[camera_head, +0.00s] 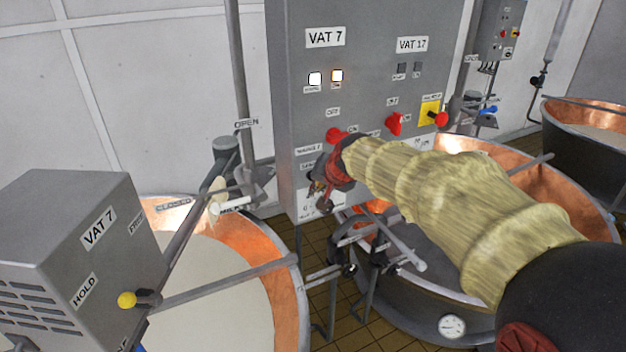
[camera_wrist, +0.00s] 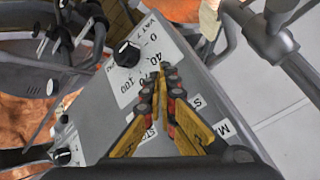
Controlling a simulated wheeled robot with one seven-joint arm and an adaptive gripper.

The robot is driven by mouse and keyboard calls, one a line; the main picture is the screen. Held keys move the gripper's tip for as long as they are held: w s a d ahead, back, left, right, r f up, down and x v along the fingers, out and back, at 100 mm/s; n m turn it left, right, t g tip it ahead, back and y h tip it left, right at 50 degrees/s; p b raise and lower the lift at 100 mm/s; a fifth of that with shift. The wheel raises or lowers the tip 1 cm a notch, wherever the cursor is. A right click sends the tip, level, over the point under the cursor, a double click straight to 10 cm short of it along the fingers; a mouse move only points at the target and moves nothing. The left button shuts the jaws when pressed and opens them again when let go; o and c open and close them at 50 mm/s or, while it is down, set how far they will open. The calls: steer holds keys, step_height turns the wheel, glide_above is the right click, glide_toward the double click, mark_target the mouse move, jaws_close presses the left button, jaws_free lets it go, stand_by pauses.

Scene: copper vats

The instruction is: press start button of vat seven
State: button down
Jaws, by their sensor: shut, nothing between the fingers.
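The grey control panel (camera_head: 350,80) stands upright with a VAT 7 label (camera_head: 325,38) at its top left. In the wrist view my gripper (camera_wrist: 162,84) is shut and empty, close over the panel face. A black dial knob (camera_wrist: 127,53) with a numbered scale is just beyond the fingertips. Partly covered labels lie around the fingers. No start button can be made out; my fingers and arm hide part of the panel.
A grey VAT 7 box (camera_head: 80,240) with a yellow-knobbed lever (camera_head: 127,299) stands at the left. A copper vat of pale liquid (camera_head: 284,250) is beside it. Another copper vat (camera_head: 590,195) stands at the right, below my arm. Red switches (camera_head: 395,124) project from the panel.

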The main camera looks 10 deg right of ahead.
steer(key=s+b, duration=0.1)
steer(key=s, duration=0.1)
steer(key=s+d+b, duration=0.1)
steer(key=s, duration=0.1)
steer(key=shift+s+b, duration=0.3)
steer(key=shift+s, duration=0.1)
stand_by(0.7)
